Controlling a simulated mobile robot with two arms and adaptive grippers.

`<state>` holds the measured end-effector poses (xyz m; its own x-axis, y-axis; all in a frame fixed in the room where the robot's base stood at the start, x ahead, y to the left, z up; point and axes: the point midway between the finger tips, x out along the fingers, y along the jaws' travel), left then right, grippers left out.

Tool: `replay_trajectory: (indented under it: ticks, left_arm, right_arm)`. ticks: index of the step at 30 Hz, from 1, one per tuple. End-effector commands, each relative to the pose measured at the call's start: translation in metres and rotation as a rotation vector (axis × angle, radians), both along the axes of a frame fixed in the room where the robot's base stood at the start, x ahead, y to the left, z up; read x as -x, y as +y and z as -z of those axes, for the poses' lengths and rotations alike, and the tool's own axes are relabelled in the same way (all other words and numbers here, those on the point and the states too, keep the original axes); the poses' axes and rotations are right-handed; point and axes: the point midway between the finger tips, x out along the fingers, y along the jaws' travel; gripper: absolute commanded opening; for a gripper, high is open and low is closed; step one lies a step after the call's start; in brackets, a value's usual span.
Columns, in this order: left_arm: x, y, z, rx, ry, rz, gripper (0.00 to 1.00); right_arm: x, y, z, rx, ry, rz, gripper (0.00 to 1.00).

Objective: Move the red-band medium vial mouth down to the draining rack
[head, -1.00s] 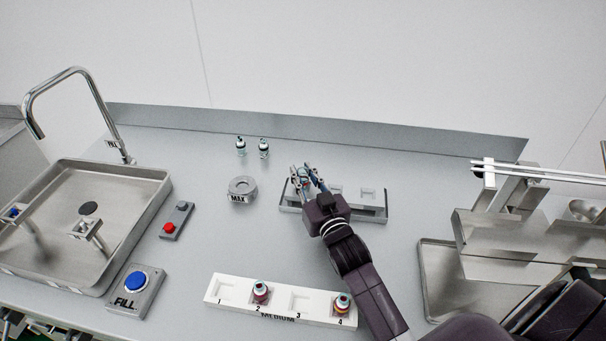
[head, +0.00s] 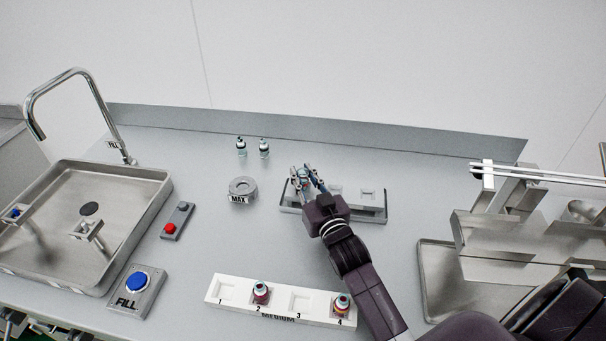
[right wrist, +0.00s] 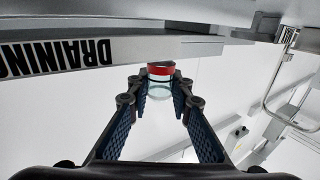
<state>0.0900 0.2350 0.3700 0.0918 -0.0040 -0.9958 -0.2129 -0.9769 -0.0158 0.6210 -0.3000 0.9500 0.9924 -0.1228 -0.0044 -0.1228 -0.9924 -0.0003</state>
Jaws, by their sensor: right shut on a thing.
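My right gripper (head: 308,178) is over the left end of the grey draining rack (head: 375,217), at the back middle of the counter. In the right wrist view its two fingers are shut on the red-band vial (right wrist: 160,71), a clear glass body with a red band. The vial's end by the band lies close to the rack (right wrist: 140,51), which carries the word DRAINING. I cannot tell whether the vial touches the rack or which way its mouth points. In the head view the gripper mostly hides the vial. My left gripper is not in view.
A white numbered rack (head: 225,291) in front holds vials at 2 (head: 261,292) and 4 (head: 342,302). Two small vials (head: 252,148) stand behind the round MAX piece (head: 243,189). A sink (head: 150,192) is at left, metal apparatus (head: 510,238) at right.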

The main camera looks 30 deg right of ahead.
Motion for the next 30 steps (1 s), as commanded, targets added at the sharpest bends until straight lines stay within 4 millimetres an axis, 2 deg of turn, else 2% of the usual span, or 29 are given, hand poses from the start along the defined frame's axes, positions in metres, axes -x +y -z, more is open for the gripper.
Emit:
replay_trajectory:
  ticks: [13, 14, 19, 25, 28, 30]
  left_arm:
    - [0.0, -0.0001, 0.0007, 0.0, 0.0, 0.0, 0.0]
    - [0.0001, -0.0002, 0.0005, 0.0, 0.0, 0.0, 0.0]
    - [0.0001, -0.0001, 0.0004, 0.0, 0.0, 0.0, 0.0]
    - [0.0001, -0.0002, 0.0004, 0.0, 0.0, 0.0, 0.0]
    - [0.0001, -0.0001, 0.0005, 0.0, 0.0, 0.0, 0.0]
    - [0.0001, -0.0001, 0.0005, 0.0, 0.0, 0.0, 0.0]
  right_arm:
    - [-0.0004, -0.0001, -0.0002, 0.0, -0.003, 0.0, 0.05]
    - [-0.0004, -0.0001, -0.0005, 0.0, -0.004, 0.0, 0.22]
    - [-0.0004, -0.0001, -0.0006, 0.0, -0.003, 0.0, 0.4]
    - [-0.0004, -0.0001, -0.0006, 0.0, -0.003, 0.0, 0.4]
    - [-0.0004, -0.0001, -0.0005, 0.0, -0.003, 0.0, 0.51]
    - [-0.0004, -0.0001, -0.0005, 0.0, -0.003, 0.0, 0.51]
